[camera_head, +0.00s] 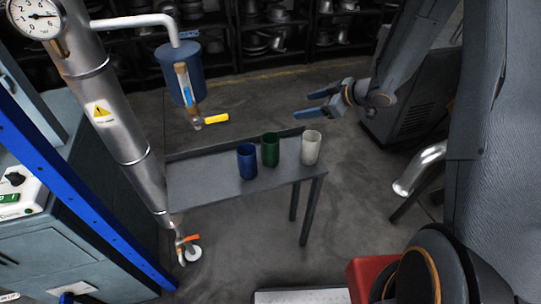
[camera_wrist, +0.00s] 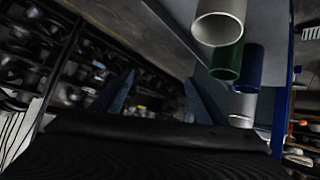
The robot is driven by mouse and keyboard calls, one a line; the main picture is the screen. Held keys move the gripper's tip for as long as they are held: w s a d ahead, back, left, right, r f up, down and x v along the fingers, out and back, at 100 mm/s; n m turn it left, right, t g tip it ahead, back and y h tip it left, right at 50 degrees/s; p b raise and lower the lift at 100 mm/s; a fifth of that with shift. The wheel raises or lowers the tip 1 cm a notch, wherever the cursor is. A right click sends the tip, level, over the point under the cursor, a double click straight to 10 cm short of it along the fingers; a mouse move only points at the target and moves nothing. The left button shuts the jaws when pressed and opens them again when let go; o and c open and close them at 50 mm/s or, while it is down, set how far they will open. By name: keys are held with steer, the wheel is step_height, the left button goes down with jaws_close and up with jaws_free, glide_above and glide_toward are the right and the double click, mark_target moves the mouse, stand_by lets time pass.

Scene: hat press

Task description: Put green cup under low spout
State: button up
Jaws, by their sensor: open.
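The green cup (camera_head: 270,151) stands upright on the grey table between the blue cup (camera_head: 247,163) on its left and the white cup (camera_head: 311,148) on its right. In the wrist view the green cup (camera_wrist: 227,62) shows right of my fingers, partly behind the white cup (camera_wrist: 219,24). My gripper (camera_head: 308,104) is open and empty, above and behind the table's right end, clear of all cups. Its two blue fingers also show in the wrist view (camera_wrist: 158,88). The low spout (camera_head: 183,243) has an orange handle, at the foot of the metal pipe, with a white round piece beneath it.
The grey table (camera_head: 210,187) has bare room left of the cups. A higher spout (camera_head: 196,120) with a yellow handle hangs under a blue tank (camera_head: 180,75) behind it. The thick pipe (camera_head: 125,140) and a blue frame bar (camera_head: 75,180) stand left. Shelves line the back.

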mark_target(276, 140)
steer(key=s+a+f+n+g+y+b, duration=0.1)
steer(key=s+a+f+n+g+y, duration=0.45)
steer(key=s, duration=0.25)
steer(key=shift+m+y, duration=0.25)
steer(key=shift+m, duration=0.2)
steer(key=shift+w+d+f+p+x, duration=0.1)
steer(key=shift+f+p+x, duration=0.15)
steer(key=shift+x, duration=0.8)
steer(key=shift+w+d+f+p+x, duration=0.1)
steer(key=shift+w+f+p+x, duration=0.1)
steer(key=shift+x, duration=0.8)
steer(key=shift+w+d+f+p+x, duration=0.1)
steer(key=shift+p+x, duration=0.15)
steer(key=shift+x, duration=0.8)
steer(key=c, duration=1.7)
steer(key=shift+o, duration=0.2)
